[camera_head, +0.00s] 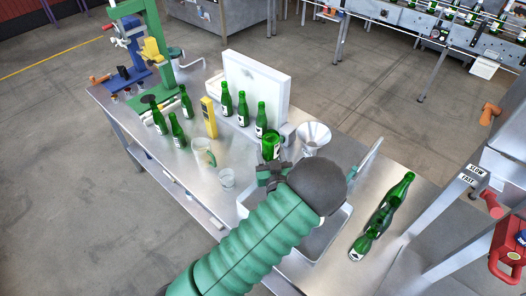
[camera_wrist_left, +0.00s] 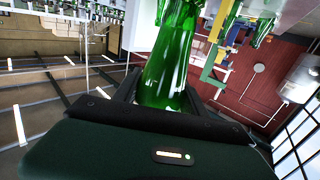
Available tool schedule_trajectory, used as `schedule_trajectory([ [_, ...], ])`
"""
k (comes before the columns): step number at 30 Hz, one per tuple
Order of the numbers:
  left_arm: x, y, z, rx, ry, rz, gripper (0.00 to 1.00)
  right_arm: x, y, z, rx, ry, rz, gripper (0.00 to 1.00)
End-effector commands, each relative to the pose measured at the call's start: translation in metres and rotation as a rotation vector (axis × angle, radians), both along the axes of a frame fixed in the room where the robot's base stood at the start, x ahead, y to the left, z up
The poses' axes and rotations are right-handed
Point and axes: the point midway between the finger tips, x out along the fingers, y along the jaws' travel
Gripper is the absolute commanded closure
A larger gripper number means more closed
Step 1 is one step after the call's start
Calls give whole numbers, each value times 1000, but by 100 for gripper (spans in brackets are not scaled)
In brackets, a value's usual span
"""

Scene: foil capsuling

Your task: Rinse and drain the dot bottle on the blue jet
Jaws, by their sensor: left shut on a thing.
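My left gripper (camera_head: 272,172) is over the back edge of the sink (camera_head: 322,238), shut on a green bottle (camera_head: 270,146). In the head view the bottle's broad end seems to face up, and its neck is hidden. The left wrist view shows the same green glass (camera_wrist_left: 168,75) between the fingers. I cannot make out a dot mark on its label. The blue jet is not identifiable; my arm and black wrist cover much of the sink. My right gripper is not in view.
Green bottles (camera_head: 260,120) stand by a white panel (camera_head: 258,82). A funnel (camera_head: 313,138), a jug (camera_head: 203,155), a glass (camera_head: 227,180) and a yellow device (camera_head: 208,117) are close by. More bottles (camera_head: 378,225) are right of the sink. A green-framed machine (camera_head: 160,50) stands far left.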

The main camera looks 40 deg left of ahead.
Motion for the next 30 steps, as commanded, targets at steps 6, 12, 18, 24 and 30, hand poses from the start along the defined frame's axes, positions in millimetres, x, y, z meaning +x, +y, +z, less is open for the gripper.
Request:
schedule_trajectory([
  [6,12,-4,-24,0,-4,0,100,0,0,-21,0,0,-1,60],
  [12,27,-7,-44,0,-3,-1,100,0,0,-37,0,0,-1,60],
  [18,39,-8,-68,0,0,1,100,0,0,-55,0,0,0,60],
  [24,37,-9,-91,-1,-1,0,100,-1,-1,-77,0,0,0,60],
  [30,36,-9,-109,0,-1,0,100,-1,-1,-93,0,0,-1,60],
])
